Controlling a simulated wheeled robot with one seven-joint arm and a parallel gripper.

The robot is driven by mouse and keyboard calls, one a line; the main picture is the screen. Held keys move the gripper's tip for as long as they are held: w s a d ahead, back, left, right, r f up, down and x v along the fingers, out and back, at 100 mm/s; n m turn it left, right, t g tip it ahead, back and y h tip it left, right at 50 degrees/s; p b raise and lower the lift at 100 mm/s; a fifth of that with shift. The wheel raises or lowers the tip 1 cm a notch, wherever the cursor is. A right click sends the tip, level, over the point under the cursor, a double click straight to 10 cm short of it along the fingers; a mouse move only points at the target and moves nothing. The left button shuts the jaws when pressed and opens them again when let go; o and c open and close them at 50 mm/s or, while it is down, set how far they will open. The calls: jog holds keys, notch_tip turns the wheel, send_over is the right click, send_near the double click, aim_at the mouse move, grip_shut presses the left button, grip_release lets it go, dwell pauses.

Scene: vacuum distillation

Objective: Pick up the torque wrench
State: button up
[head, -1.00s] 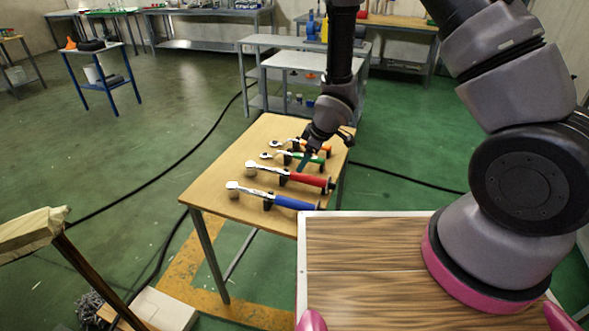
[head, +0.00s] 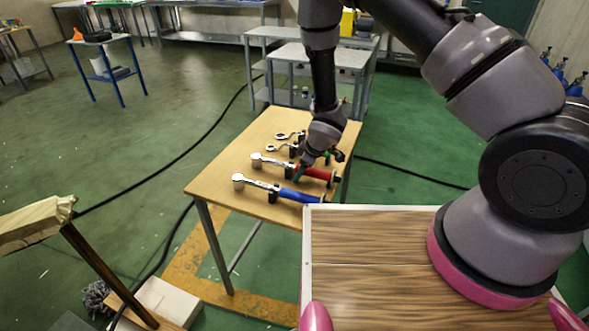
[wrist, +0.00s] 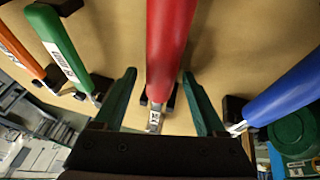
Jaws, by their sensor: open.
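Several wrenches lie in a row on black holders on a wooden table. The red-handled one (head: 317,173) is third from the back, with a blue-handled one (head: 298,195) in front of it. Behind it are a green-handled one (wrist: 55,40) and an orange-handled one (wrist: 18,42), largely hidden by my arm in the head view. My gripper (head: 320,164) is open over the red handle. In the wrist view the red handle (wrist: 168,45) runs between the green fingers of my gripper (wrist: 158,76), with gaps on both sides. Whether the fingertips reach below its top is unclear.
The wooden table (head: 222,183) has bare space left of the wrenches. The green and blue handles lie on either side of my fingers. A grey metal table (head: 312,55) stands behind. A black cable (head: 150,176) runs across the floor.

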grip_shut()
dwell(1.4)
